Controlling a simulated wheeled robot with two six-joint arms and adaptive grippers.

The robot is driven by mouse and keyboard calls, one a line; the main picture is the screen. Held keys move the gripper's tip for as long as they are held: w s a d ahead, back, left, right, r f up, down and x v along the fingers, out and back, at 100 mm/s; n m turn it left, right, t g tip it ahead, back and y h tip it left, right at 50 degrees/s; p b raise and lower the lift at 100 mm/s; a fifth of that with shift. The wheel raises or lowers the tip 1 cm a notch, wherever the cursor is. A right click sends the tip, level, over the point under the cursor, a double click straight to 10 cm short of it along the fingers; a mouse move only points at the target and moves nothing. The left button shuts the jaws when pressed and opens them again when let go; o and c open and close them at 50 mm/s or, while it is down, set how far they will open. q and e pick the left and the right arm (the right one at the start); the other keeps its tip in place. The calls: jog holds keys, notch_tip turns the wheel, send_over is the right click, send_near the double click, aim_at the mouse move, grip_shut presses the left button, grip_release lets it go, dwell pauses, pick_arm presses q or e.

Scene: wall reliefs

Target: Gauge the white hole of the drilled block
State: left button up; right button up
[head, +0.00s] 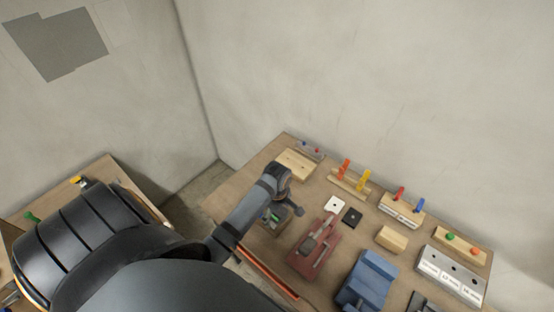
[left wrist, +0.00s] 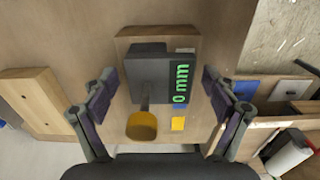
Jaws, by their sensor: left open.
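My left gripper (head: 282,210) hangs over a dark gauge (head: 272,219) near the table's left side. In the left wrist view the open fingers of the left gripper (left wrist: 158,80) stand on either side of the gauge (left wrist: 148,62), with nothing clamped. The gauge has a green "0 mm" readout and a yellow round part, and it rests on a wooden stand (left wrist: 130,36). A grey block (head: 451,275) with several dark holes and white labels stands at the table's right; I cannot tell which hole is white. My right gripper does not show.
A red vise-like tool (head: 315,247) and a blue one (head: 368,281) stand right of the gauge. White (head: 334,204) and black (head: 352,217) plates, a wooden block (head: 391,239) and racks with coloured pegs (head: 402,208) lie farther back. Walls close off the back.

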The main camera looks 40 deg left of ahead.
pick_arm(q)
jog(key=shift+r, duration=0.4)
notch_tip(320, 180, up, 7)
jog(key=shift+f, duration=0.1)
